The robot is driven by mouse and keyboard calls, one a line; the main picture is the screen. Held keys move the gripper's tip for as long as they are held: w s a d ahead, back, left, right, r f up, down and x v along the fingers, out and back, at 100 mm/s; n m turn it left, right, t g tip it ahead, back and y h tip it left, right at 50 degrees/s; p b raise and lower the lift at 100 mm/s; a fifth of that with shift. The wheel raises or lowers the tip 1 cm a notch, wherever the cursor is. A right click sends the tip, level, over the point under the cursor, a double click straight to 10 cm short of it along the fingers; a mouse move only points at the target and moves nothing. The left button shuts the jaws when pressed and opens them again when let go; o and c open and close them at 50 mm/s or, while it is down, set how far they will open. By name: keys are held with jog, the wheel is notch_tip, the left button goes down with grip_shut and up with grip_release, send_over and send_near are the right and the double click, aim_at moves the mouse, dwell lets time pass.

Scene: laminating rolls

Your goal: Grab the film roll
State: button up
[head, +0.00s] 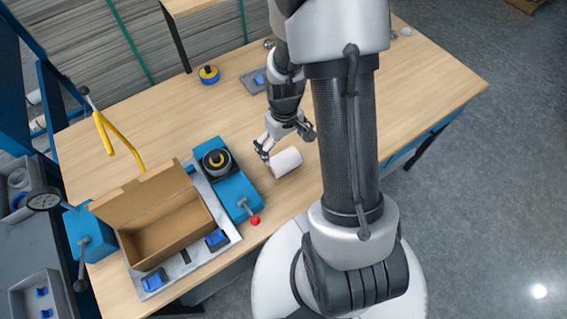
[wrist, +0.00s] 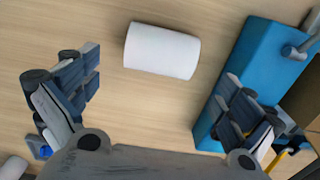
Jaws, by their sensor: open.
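The white film roll (head: 286,162) lies on its side on the wooden table, just right of the blue device in the head view. In the wrist view the film roll (wrist: 162,50) lies ahead of my fingers, between their lines and nearer the top edge. My gripper (head: 287,143) is open and empty, close beside the roll at its upper left in the head view. In the wrist view my gripper's fingers (wrist: 165,88) are spread wide, with bare table between them. I see no contact with the roll.
A blue device (head: 238,190) with a red-knobbed lever stands close to the roll. An open cardboard box (head: 165,225) sits on a grey fixture to its left. A yellow-and-black spool (head: 209,74) lies farther back.

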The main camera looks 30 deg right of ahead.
aim_at(284, 157)
notch_tip(284, 157, down, 7)
jog(key=b, duration=0.2)
jog(key=shift+b, duration=0.3)
jog(key=shift+r, duration=0.15)
jog(key=shift+c, duration=0.4)
jog(key=c, duration=1)
jog(key=shift+r, duration=0.1)
